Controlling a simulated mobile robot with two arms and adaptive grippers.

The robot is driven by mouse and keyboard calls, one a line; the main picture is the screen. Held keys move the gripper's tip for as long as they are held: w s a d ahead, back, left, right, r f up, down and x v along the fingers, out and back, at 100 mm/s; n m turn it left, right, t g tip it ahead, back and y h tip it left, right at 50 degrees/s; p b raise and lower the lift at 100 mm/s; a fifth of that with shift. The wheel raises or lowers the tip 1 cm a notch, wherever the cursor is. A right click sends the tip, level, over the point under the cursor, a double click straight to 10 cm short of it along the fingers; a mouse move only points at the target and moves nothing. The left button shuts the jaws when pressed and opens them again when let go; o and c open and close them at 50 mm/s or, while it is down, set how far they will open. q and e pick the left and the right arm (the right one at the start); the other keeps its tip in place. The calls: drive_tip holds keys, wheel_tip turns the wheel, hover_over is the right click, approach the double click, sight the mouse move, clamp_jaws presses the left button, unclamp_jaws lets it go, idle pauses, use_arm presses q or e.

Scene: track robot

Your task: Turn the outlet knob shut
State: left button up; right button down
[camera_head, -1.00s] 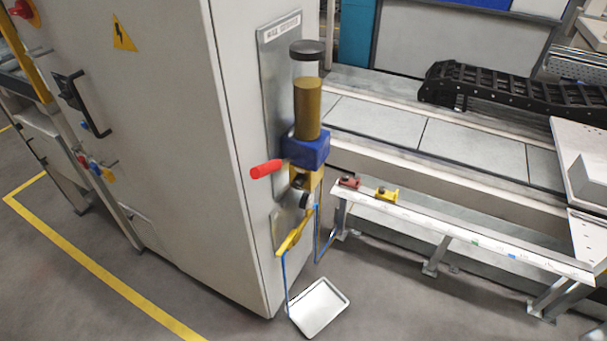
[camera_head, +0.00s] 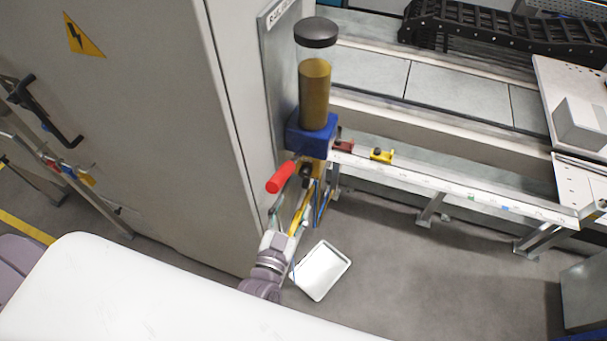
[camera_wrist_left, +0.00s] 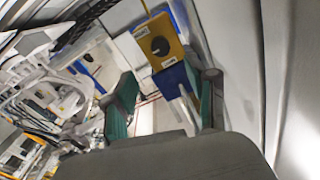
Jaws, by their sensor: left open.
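A black round knob (camera_wrist_left: 160,45) with a pale pointer mark sits on a yellow block (camera_wrist_left: 150,62) in the left wrist view, with a small white label below it. In the head view a dark knob (camera_head: 306,171) shows small beside the red handle (camera_head: 280,177), below the blue block (camera_head: 311,136) and the amber cylinder (camera_head: 314,92). My left gripper (camera_wrist_left: 168,78) is open and empty, its two green-padded fingers apart, with the knob beyond the fingertips and not touched. In the head view my left gripper (camera_head: 276,240) is below the knob. My right gripper is not in view.
The grey cabinet (camera_head: 160,120) stands close on the left. A white tray (camera_head: 320,270) lies on the floor below. A rail (camera_head: 450,190) with small red and yellow clamps runs to the right. Thin blue tubes (camera_head: 322,200) hang near the knob.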

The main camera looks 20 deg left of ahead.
sight(303, 176)
use_arm(q)
drive_tip(key=w, duration=0.8)
drive_tip(key=shift+w+a+p, duration=0.1)
drive_tip(key=shift+p, duration=0.3)
drive_tip(key=shift+w+f, duration=0.1)
drive_tip(key=shift+w, duration=0.5)
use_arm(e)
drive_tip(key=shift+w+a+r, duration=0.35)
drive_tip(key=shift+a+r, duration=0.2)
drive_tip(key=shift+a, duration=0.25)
use_arm(q)
clamp_jaws()
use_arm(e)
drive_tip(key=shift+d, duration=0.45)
